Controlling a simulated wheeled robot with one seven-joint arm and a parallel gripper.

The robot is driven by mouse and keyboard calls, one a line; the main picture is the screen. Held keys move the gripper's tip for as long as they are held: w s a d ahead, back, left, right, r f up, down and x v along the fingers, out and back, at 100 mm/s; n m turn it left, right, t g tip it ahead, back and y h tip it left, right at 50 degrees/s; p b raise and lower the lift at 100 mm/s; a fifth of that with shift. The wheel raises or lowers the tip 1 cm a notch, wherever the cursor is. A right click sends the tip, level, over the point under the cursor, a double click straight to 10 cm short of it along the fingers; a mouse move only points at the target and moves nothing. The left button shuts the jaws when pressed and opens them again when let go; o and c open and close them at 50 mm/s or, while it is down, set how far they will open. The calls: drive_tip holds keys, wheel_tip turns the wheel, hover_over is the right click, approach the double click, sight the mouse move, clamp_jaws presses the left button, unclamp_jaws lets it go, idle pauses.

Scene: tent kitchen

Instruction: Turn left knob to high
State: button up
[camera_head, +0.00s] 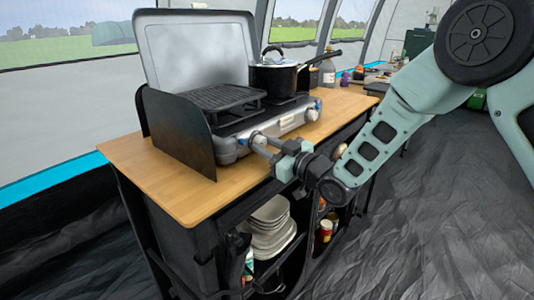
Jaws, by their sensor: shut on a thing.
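The camping stove (285,122) stands on the wooden tabletop, with its grey lid raised behind and dark side panels up. Its left knob, on the front panel, is mostly hidden by my gripper (259,141). My gripper reaches in from the right and its fingertips are at the left knob, shut on it as far as I can see. How far the knob is turned cannot be told. The right knob (312,113) shows clear at the right end of the front panel.
A lidded pot (274,76) sits on the stove's right side and a black grill (224,97) on its left. The wooden tabletop (150,165) is bare at the front left. White plates (270,229) are stacked on the shelf below.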

idle(0.3)
drive_tip(key=o, duration=0.7)
drive_tip(key=shift+d, duration=0.1)
drive_tip(key=b+v, duration=0.1)
drive_tip(key=v, duration=1.6)
drive_tip(key=shift+d, duration=0.15)
drive_tip(key=shift+s, duration=0.1)
